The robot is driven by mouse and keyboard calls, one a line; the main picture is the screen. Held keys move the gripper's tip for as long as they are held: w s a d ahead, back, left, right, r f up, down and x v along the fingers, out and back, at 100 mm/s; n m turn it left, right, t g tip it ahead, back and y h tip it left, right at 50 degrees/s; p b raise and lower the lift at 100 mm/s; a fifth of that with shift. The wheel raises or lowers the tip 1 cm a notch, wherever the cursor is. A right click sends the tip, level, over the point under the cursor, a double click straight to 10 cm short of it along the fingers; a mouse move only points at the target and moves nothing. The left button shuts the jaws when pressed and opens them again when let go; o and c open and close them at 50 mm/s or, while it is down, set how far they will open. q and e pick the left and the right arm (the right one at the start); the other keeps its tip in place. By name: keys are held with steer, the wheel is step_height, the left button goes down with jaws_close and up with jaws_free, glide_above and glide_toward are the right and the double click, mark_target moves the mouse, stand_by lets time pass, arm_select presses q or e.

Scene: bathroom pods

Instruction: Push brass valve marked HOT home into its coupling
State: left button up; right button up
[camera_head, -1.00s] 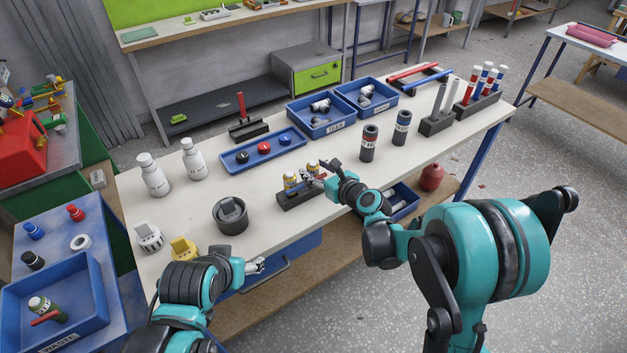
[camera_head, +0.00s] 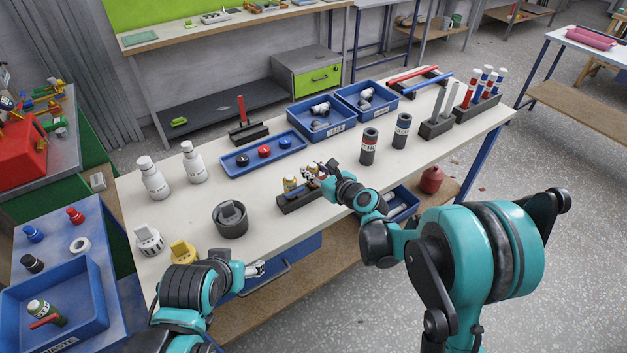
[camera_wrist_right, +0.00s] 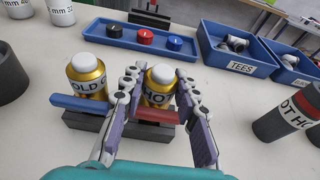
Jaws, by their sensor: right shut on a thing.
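The brass valve marked HOT (camera_wrist_right: 161,88) stands upright in a dark block, with a white cap and a red lever. My right gripper (camera_wrist_right: 154,110) is shut around it, a finger on each side; in the head view the right gripper (camera_head: 318,171) partly hides the valve. A second brass valve (camera_wrist_right: 86,76), its label partly reading COLD, stands to the left in the same dark holder (camera_head: 299,199) with a blue lever. A dark coupling with a red band marked HOT (camera_head: 369,147) stands upright to the right. My left gripper (camera_head: 255,269) is empty near the table's front edge; its opening is unclear.
A plain dark coupling (camera_head: 401,131) stands beside the HOT one. A blue tray with knobs (camera_head: 240,166) and a blue TEES bin (camera_head: 334,127) lie behind. A dark round pot (camera_head: 231,218) stands left. The table between holder and couplings is clear.

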steer(key=shift+r+p, duration=2.2)
steer(key=shift+r, duration=1.15)
